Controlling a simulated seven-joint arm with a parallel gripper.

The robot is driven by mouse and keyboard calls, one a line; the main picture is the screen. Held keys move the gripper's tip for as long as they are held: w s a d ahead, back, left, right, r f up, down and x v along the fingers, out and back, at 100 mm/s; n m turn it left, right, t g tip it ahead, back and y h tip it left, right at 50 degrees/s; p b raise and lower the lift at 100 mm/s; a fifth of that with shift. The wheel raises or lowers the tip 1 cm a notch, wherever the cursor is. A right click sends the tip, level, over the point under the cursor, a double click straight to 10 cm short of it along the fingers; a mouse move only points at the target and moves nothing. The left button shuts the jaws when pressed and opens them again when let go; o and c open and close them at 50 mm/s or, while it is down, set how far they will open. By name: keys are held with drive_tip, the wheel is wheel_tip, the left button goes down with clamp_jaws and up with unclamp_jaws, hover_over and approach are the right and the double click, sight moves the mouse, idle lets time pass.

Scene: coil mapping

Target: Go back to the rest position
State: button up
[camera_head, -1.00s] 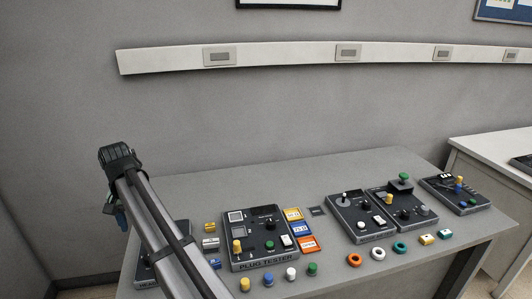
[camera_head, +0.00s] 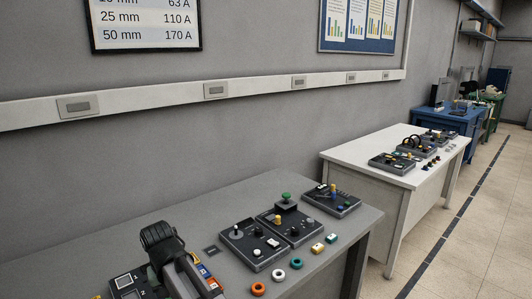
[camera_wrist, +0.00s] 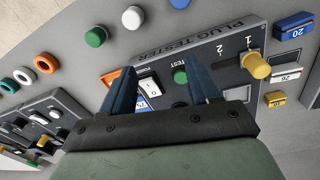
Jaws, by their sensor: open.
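My gripper (camera_wrist: 160,70) is open in the wrist view, with two blue fingers apart and nothing held between them. Below the fingers lies the dark plug tester panel (camera_wrist: 213,52), with a yellow knob (camera_wrist: 256,65), a green button (camera_wrist: 180,76) and a white rocker switch (camera_wrist: 149,86). In the head view my arm's dark end covers part of the plug tester (camera_head: 124,282) at the bottom left. The jaws cannot be made out there. The height of the fingers above the panel is hard to tell.
The grey table (camera_head: 222,193) carries other control panels (camera_head: 256,246) and coloured rings (camera_head: 279,275). A blue block (camera_wrist: 294,25) and a yellow block (camera_wrist: 275,99) lie beside the tester. A white table (camera_head: 353,146) stands farther right. The table's back strip is clear.

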drive_tip(key=w+d+f+m, duration=0.1)
drive_tip(key=d+f, duration=0.1)
drive_tip(key=d, duration=0.8)
drive_tip(key=w+d+f, duration=0.1)
drive_tip(key=d+f, duration=0.2)
drive_tip(key=d, duration=0.6)
drive_tip(key=s+d+f+m+g+h, duration=0.1)
drive_tip(key=d+f, duration=0.5)
drive_tip(key=f, duration=0.3)
drive_tip(key=s+d+f+m+g, duration=0.1)
drive_tip(key=d+f, duration=0.4)
drive_tip(key=f, duration=0.3)
drive_tip(key=s+d+f+m+g, duration=0.1)
drive_tip(key=s+d+f, duration=0.4)
drive_tip(key=f, duration=0.3)
drive_tip(key=s+d+f+m+g, duration=0.1)
drive_tip(key=s+d+f+g, duration=0.1)
drive_tip(key=s+d+f, duration=0.55)
drive_tip(key=s+d+f+m+g+y, duration=0.1)
drive_tip(key=s+d+f, duration=0.3)
drive_tip(key=s+f, duration=0.7)
drive_tip(key=s+g, duration=0.1)
drive_tip(key=s, duration=0.3)
drive_tip(key=shift+f+m, duration=0.3)
drive_tip(key=shift+f, duration=0.05)
